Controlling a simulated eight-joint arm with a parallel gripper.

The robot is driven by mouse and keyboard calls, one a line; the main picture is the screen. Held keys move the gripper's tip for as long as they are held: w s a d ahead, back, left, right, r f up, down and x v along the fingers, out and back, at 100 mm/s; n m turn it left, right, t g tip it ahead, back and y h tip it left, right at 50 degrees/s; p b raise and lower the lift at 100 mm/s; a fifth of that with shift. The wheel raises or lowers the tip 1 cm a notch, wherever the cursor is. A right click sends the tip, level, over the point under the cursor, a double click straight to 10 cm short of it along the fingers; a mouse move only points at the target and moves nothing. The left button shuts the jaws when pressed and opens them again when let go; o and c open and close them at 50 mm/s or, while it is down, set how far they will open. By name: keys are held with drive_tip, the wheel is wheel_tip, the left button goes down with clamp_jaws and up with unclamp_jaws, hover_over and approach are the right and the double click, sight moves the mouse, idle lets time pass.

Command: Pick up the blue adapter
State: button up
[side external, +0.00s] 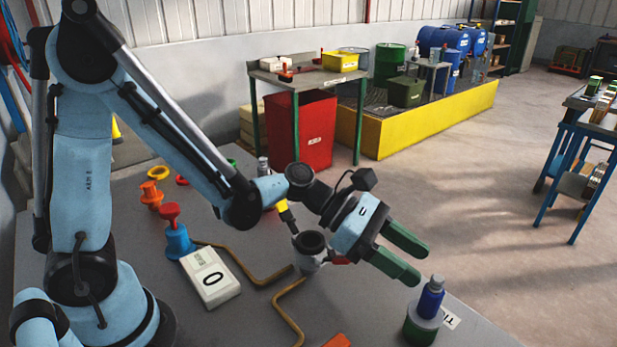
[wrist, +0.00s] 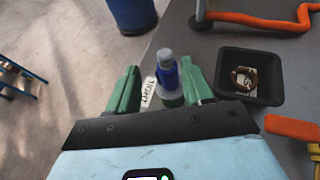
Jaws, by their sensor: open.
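The blue adapter (side external: 431,301) stands upright with a grey top, on a grey and green round base (side external: 420,328) near the table's right edge. In the wrist view the blue adapter (wrist: 167,77) shows between the two green fingers, nearer the right one. My gripper (side external: 421,264) is open and empty, with its fingers pointing right and down. In the side view its fingertips are above and left of the adapter, apart from it. The wrist view hides the lower part of the base behind the gripper body.
A white label (wrist: 148,91) lies beside the base. A black tray (wrist: 237,60) holding a brass-coloured ring is to the right in the wrist view. Bent brown rods (side external: 288,311), a white box (side external: 209,275) and a blue piece with a red knob (side external: 178,242) are on the table.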

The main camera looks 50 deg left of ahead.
sight(438, 277)
drive_tip(key=shift+s+x, duration=0.15)
drive_tip(key=shift+x, duration=1.25)
drive_tip(key=shift+s+x, duration=0.15)
drive_tip(key=shift+x, duration=1.2)
drive_tip(key=shift+d, duration=0.15)
clamp_jaws()
